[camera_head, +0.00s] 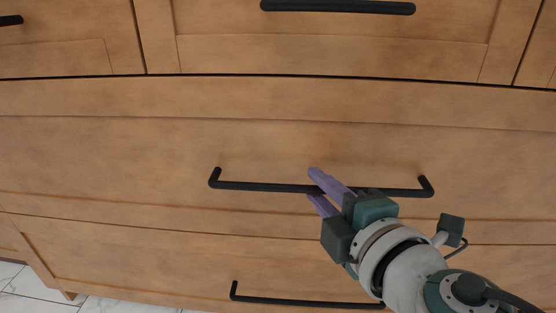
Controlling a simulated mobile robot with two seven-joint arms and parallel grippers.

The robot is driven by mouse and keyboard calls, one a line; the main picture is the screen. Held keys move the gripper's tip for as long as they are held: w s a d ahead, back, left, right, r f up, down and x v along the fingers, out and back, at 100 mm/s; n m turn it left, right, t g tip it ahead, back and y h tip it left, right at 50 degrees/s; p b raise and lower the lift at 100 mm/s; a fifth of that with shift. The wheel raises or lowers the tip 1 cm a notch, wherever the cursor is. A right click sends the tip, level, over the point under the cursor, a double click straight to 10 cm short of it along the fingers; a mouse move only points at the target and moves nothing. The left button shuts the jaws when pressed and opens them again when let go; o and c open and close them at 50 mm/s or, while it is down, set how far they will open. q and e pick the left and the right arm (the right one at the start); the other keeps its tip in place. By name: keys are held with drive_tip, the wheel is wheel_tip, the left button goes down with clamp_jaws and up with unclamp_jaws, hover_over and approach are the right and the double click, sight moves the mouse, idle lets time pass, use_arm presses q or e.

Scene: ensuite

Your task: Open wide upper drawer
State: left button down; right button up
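The wide upper drawer (120,150) is a wooden front spanning the view, and it looks closed. Its long black bar handle (265,186) runs across its lower middle. The fingers are apart, and I see no clear grip on the bar. Whether they touch it is unclear. My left gripper is out of view.
Another wide drawer with a black handle (290,300) lies below; my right arm covers part of it. Smaller fronts with black handles (340,6) sit above. White tiled floor (30,285) shows at the lower left. The left side before the drawers is clear.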

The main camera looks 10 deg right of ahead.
drive_tip(key=shift+w, duration=0.1)
clamp_jaws()
idle(1.4)
